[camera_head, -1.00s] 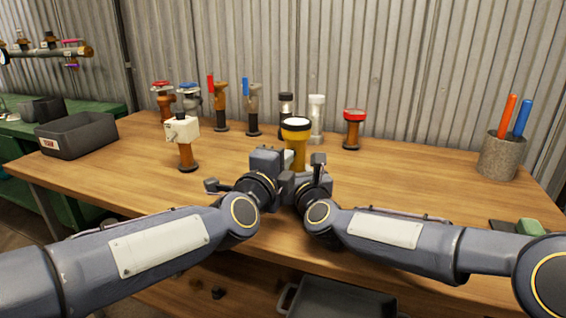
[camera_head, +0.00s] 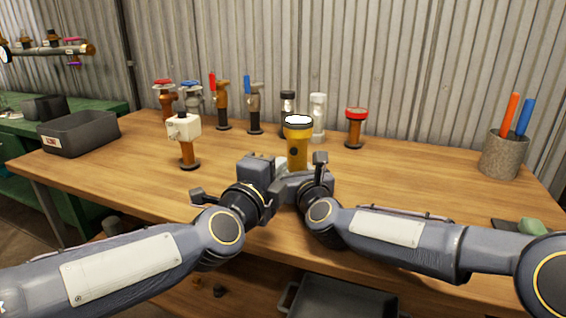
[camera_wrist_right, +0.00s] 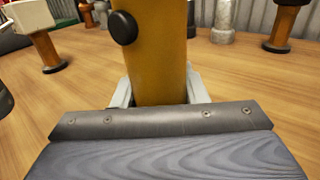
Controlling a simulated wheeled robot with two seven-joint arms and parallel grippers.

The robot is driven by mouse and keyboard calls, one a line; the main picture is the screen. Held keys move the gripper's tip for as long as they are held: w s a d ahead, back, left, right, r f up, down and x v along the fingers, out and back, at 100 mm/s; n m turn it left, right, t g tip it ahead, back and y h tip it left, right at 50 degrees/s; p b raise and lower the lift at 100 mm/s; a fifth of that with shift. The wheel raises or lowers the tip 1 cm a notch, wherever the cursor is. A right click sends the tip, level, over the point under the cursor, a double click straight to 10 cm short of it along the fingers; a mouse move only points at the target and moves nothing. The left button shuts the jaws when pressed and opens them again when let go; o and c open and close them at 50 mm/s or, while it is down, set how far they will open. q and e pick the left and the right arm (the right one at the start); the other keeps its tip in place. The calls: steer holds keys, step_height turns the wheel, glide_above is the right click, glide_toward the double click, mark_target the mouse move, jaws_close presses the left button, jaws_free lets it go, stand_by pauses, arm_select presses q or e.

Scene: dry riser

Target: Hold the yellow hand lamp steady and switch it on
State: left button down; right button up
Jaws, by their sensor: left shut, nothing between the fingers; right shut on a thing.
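The yellow hand lamp (camera_head: 298,157) stands upright near the middle of the bench, its lens (camera_head: 298,121) facing up and bright white. A dark round button shows on its side; in the right wrist view the button (camera_wrist_right: 123,27) sticks out to the left of the lamp body (camera_wrist_right: 160,60). My right gripper (camera_wrist_right: 158,92) is shut around the lower body, with pale fingers on both sides; in the head view it (camera_head: 300,180) is at the lamp's base. My left gripper (camera_head: 268,168) is shut and empty, just left of the lamp and apart from the button.
A white-headed fixture (camera_head: 184,128) stands to the left. Several valves and fittings line the back, including a red-topped one (camera_head: 355,128). A grey bin (camera_head: 80,135) is at far left, a pen cup (camera_head: 502,155) at right. The bench (camera_head: 420,180) right of the lamp is mostly clear.

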arm_select(q)
steer(key=shift+s+a, duration=0.15)
steer(key=shift+s, duration=0.3)
arm_select(e)
steer(key=o, duration=1.2)
steer(key=shift+o, duration=0.2)
